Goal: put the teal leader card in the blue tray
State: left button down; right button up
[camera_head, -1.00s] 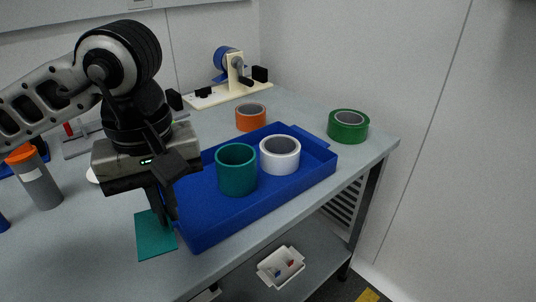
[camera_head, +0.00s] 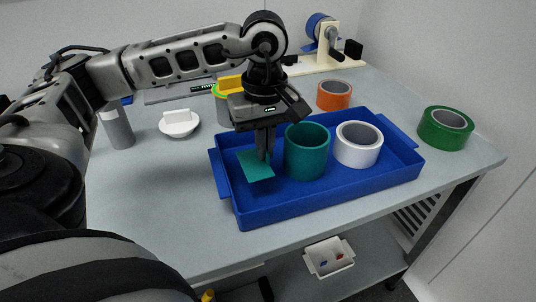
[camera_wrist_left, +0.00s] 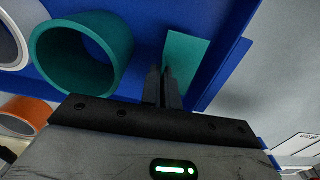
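The teal leader card (camera_head: 256,168) is inside the left end of the blue tray (camera_head: 290,210), to the left of the teal roll (camera_head: 306,158). I cannot tell whether the card touches the tray floor. My left gripper (camera_head: 264,156) points down over the tray, its fingers close together on the card's edge. In the left wrist view the card (camera_wrist_left: 186,52) extends from the fingertips (camera_wrist_left: 163,75), over the blue tray floor. The fingers hide part of the card. My right gripper is not in view.
A white roll (camera_head: 358,146) also stands in the tray. An orange roll (camera_head: 334,95) is behind it and a green roll (camera_head: 446,128) is to its right. A grey bottle (camera_head: 117,125) and a white item (camera_head: 180,122) stand left. The table's front-left is clear.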

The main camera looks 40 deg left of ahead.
aim_at(268, 160)
pick_arm(q)
jog(key=shift+w+a+f, duration=0.1)
jog(key=shift+w+f, duration=0.25)
jog(key=shift+f, duration=0.1)
jog(key=f, duration=0.3)
jog(key=shift+w+a+f, duration=0.1)
jog(key=shift+w+f, duration=0.05)
jog(key=shift+w, duration=0.05)
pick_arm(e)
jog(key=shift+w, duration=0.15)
pick_arm(q)
jog(key=shift+f+b, duration=0.2)
jog(key=shift+b, duration=0.15)
jog(key=c, duration=1.7)
grip_release()
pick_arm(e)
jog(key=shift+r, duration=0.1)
